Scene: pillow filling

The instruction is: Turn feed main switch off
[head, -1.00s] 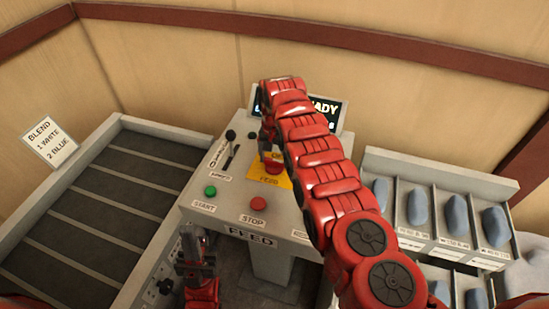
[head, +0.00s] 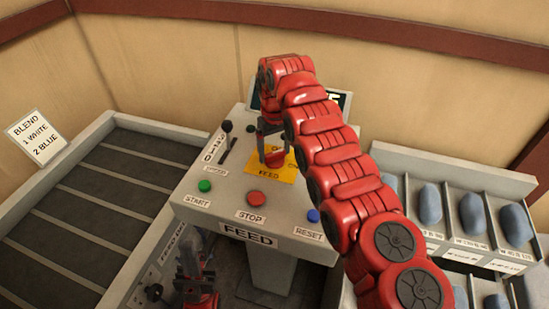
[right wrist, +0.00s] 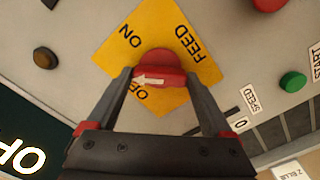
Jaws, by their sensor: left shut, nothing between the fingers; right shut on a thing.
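The feed main switch is a red rotary knob (head: 275,158) on a yellow FEED plate (head: 262,176) on the grey control panel. My right gripper (head: 273,146) reaches down over it with one finger on each side. The right wrist view shows the gripper (right wrist: 165,75) shut on the red knob (right wrist: 158,64). The knob's white arrow points left, between the ON and OFF marks and nearer OFF. The OFF mark is partly hidden. My left gripper (head: 193,272) is shut and empty, low in front of the panel.
Green START (head: 204,186), red STOP (head: 256,199) and blue RESET (head: 313,215) buttons line the panel front. A black-knobbed SPEED lever (head: 227,135) stands left of the plate. My right arm hides most of the screen (head: 345,100). Bins with blue pillows (head: 430,203) are at right.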

